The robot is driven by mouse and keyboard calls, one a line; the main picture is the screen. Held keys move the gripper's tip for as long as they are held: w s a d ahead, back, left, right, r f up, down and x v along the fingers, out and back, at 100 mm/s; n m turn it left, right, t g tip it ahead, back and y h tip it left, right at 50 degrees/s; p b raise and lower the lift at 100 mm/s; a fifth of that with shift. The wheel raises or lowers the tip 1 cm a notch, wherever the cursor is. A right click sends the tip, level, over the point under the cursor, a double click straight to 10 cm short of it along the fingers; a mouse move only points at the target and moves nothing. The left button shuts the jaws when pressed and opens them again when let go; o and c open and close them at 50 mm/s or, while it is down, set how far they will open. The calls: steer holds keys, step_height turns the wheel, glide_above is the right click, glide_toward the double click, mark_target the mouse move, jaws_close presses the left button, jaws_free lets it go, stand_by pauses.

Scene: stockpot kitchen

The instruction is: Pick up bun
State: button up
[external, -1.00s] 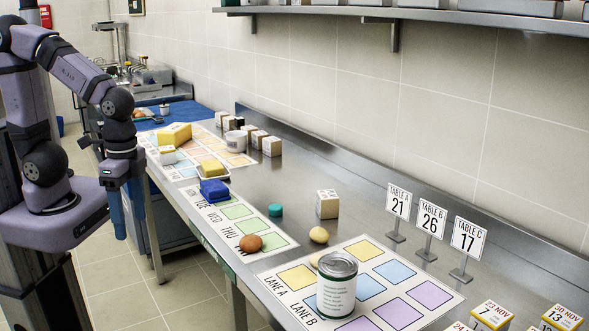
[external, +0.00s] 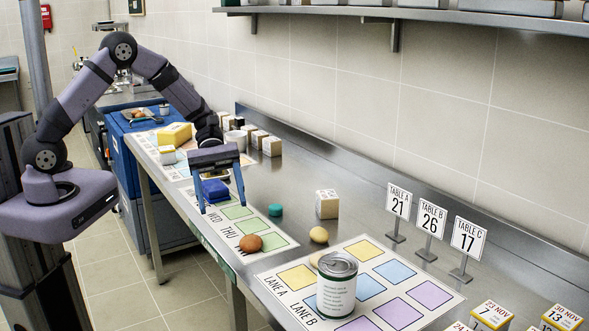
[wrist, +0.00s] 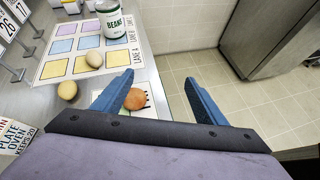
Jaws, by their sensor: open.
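A round orange-brown bun (external: 250,243) lies on the day strip near the THU label, close to the counter's front edge. It also shows in the wrist view (wrist: 135,99), just inside the left finger in the picture. My gripper (external: 222,208) is open and empty, fingers pointing down above the strip. In the external view it is up and left of the bun, apart from it. In the wrist view its blue fingers (wrist: 157,82) are spread wide.
Two tan round items (external: 318,235) (wrist: 94,60) lie near the lane mat (external: 268,277), which holds a can (external: 337,285). Sign stands (external: 430,222) are at right.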

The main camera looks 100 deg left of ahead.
steer(key=w+a+n+t, duration=0.1)
steer(key=a+n+t, duration=0.2)
steer(key=a, duration=0.3)
glide_toward(248, 236)
steer(key=shift+x, duration=1)
steer(key=shift+p+x, duration=0.9)
steer(key=shift+x, duration=0.55)
steer(key=shift+a+f+p+x, duration=0.15)
steer(key=shift+p+x, duration=0.2)
steer(key=shift+x, duration=0.4)
steer(key=shift+f+p+x, duration=0.1)
steer(key=shift+p+x, duration=0.3)
steer(key=shift+x, duration=0.35)
steer(key=shift+a+f+p+x, duration=0.15)
steer(key=shift+p+x, duration=0.2)
steer(key=shift+x, duration=0.4)
steer(key=c, duration=1.1)
